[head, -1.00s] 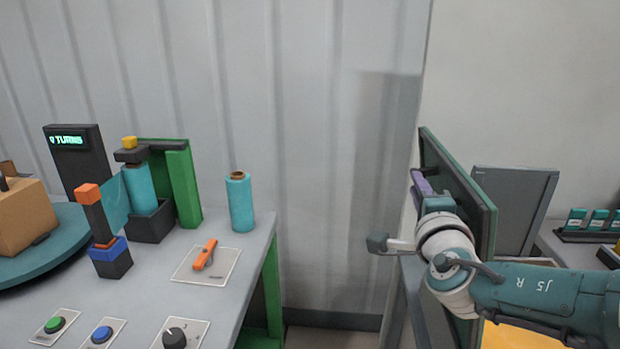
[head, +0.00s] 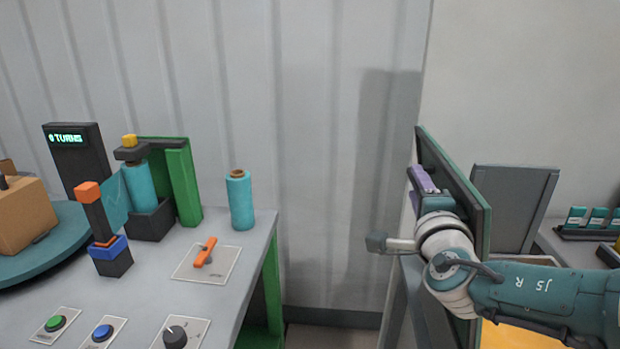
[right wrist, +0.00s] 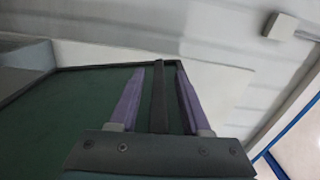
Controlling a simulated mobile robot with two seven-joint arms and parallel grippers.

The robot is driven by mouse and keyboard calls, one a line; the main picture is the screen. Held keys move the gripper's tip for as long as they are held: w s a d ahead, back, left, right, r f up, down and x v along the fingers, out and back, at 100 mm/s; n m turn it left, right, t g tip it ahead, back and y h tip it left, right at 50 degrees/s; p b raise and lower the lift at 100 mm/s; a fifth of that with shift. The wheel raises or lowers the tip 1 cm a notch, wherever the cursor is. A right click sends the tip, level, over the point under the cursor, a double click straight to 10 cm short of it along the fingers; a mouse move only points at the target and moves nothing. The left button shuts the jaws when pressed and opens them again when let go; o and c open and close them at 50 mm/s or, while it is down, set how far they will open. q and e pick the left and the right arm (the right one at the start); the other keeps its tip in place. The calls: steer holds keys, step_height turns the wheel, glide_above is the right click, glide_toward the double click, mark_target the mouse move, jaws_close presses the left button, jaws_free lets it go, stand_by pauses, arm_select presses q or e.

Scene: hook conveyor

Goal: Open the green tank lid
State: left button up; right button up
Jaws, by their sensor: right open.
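The green tank lid (head: 457,185) is a flat panel with a dark rim, standing steeply raised at the right in the head view. Its green face fills the left of the right wrist view (right wrist: 75,110). My right gripper (head: 420,180) is at the lid's upper left part, partly hidden by its own wrist. In the right wrist view its two purple fingers (right wrist: 158,95) are apart, on either side of a dark bar (right wrist: 159,95) on the lid. I cannot tell whether that bar is a handle or an edge, or whether the fingers touch it. My left gripper is not in view.
A grey panel (head: 513,208) stands behind the lid, and a yellow-orange surface (head: 520,335) shows below my right arm. A grey table (head: 215,285) at left carries a turntable, a teal roll (head: 240,200) and several controls. A gap separates it from the lid.

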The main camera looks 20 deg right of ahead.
steer(key=p+v, duration=0.3)
steer(key=v, duration=0.6)
steer(key=shift+s+a, duration=0.2)
steer(key=shift+s, duration=0.15)
